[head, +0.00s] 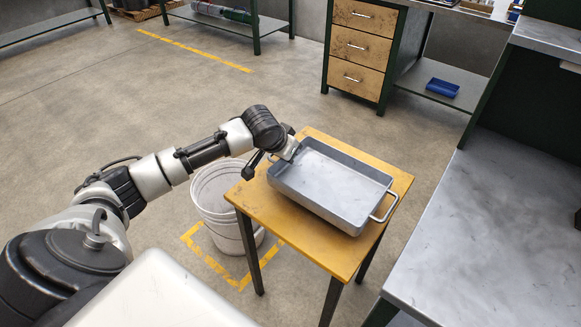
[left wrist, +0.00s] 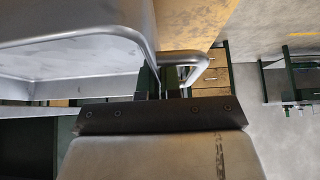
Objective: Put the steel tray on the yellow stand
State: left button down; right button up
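The steel tray (head: 330,185) is a shallow grey rectangular pan with a loop handle at each end. It lies flat on the wooden top of the yellow stand (head: 262,214), a small table with dark legs. My left gripper (head: 293,150) is at the tray's far-left end. In the left wrist view, the left gripper's fingers (left wrist: 161,80) are close together at the tray's handle (left wrist: 205,62), beside the tray wall (left wrist: 80,62). Whether they clamp the handle is unclear. The handle at the near-right end is free. My right gripper is not in view.
A white bucket (head: 214,190) stands on the floor left of the stand, by yellow floor markings. A metal-topped workbench (head: 510,220) is close on the right. A drawer cabinet (head: 357,48) and a blue bin (head: 442,87) are behind. Open floor lies to the back left.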

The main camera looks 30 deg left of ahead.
aim_at(287, 164)
pick_arm(q)
jog(key=shift+f+b, duration=0.3)
jog(key=shift+f, duration=1.65)
jog(key=shift+r, duration=0.1)
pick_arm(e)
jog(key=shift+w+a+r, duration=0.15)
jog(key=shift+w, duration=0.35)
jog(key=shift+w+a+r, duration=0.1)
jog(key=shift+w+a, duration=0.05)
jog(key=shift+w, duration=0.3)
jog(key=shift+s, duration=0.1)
pick_arm(q)
jog(key=c, duration=1.7)
grip_release()
jog(key=shift+f, duration=0.2)
jog(key=o, duration=0.4)
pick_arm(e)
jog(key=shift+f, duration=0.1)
